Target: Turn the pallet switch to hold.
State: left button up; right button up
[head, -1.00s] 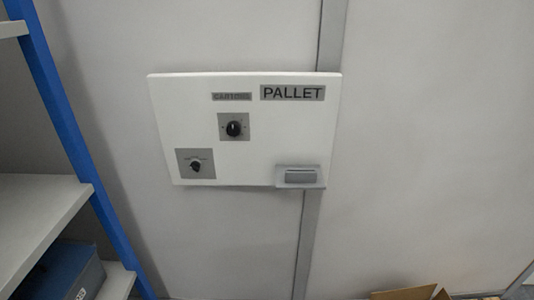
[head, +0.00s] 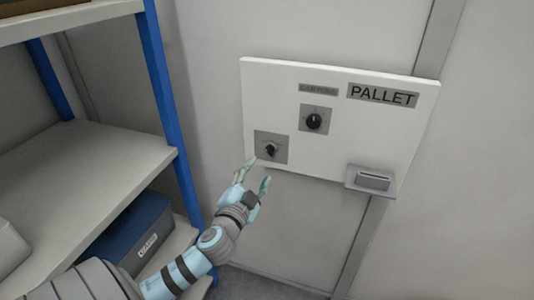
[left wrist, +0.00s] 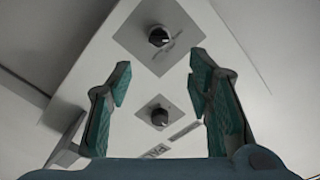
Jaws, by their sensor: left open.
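A white panel (head: 345,150) marked PALLET (head: 382,95) is mounted on the wall. It carries two black knobs on grey plates: a lower-left knob (head: 271,149) and an upper-middle knob (head: 314,121). Their small markings are unreadable, so I cannot tell which one is the pallet switch or its setting. My left gripper (head: 257,174) is open and empty, just below the lower-left knob and apart from it. In the left wrist view, the lower-left knob (left wrist: 159,37) and the upper-middle knob (left wrist: 160,117) show between the open fingers (left wrist: 160,72). My right gripper is out of view.
A grey holder (head: 372,181) juts from the panel's lower right corner. A shelf rack with a blue post (head: 168,100) stands close at the left. A blue box (head: 135,235) sits on its lower shelf. The wall right of the panel is clear.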

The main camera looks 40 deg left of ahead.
aim_at(270, 152)
pick_arm(q)
jog(key=x, duration=0.9)
jog(key=shift+w+a, duration=0.1)
jog(key=shift+w, duration=0.25)
grip_shut()
